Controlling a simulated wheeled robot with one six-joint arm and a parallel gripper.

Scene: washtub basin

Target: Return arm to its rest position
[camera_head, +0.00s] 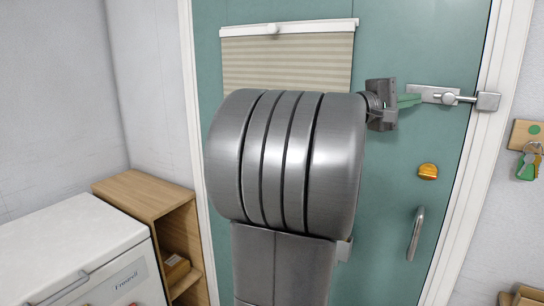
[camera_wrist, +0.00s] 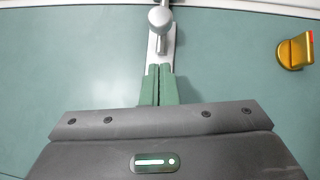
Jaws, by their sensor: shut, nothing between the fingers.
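My gripper (camera_head: 408,100) is at the upper right of the head view, in front of the green door, with its green fingers close to the slide bolt (camera_head: 440,95). In the wrist view my gripper (camera_wrist: 159,72) has its two green fingers together with nothing between them. The bolt's round knob (camera_wrist: 160,18) is just beyond the fingertips there, and the bolt's plate lies behind it. I cannot tell whether the fingertips touch the bolt. My arm is raised and covers the middle of the head view, hiding part of the door.
The green door (camera_head: 400,200) has a blind (camera_head: 290,62), an orange knob (camera_head: 428,171) and a metal handle (camera_head: 415,235). Keys (camera_head: 528,162) hang at the right. A white chest freezer (camera_head: 70,235) and a wooden shelf (camera_head: 145,193) stand at the left.

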